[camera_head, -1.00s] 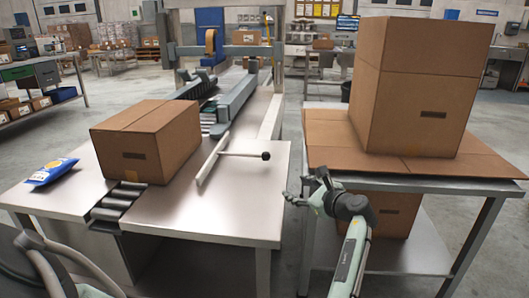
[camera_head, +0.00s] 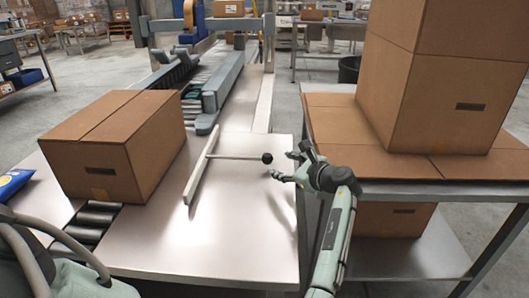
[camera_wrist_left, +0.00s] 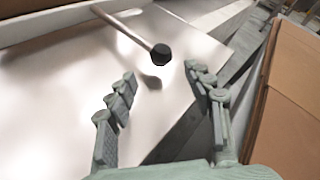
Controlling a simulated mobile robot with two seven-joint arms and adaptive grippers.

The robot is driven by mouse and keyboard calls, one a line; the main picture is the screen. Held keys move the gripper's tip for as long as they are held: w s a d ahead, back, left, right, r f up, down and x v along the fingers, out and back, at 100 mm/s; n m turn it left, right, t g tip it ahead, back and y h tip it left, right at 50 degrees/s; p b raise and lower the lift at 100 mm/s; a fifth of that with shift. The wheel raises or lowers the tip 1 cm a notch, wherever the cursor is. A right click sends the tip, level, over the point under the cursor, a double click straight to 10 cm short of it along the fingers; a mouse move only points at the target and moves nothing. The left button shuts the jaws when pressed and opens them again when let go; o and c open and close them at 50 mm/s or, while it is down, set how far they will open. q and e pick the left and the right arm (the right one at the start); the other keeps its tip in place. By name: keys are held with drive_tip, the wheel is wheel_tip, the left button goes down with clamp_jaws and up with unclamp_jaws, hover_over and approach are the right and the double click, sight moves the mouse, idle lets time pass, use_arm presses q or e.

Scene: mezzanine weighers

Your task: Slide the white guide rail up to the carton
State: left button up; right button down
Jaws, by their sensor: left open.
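The white guide rail (camera_head: 200,172) lies on the steel table, to the right of the carton and apart from it. Its rod (camera_head: 236,156) runs right to a black knob (camera_head: 267,158). The brown carton (camera_head: 115,145) stands on the left over the rollers. My left gripper (camera_head: 282,166) is open and empty, just right of the knob. In the left wrist view, the knob (camera_wrist_left: 160,52) is just beyond and between the open fingertips (camera_wrist_left: 160,72), untouched. My right gripper is not in view.
A side table with cardboard (camera_head: 350,155) and a tall carton (camera_head: 430,95) stands close on the right. A conveyor with a grey side guard (camera_head: 222,85) runs behind the rail. A blue-yellow bag (camera_head: 14,183) lies far left. The table front (camera_head: 205,245) is clear.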

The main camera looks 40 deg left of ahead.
sight(270, 158)
use_arm(q)
drive_tip(key=shift+w+a, duration=0.25)
drive_tip(key=shift+a, duration=0.2)
drive_tip(key=x, duration=0.7)
drive_tip(key=shift+r, duration=0.1)
clamp_jaws()
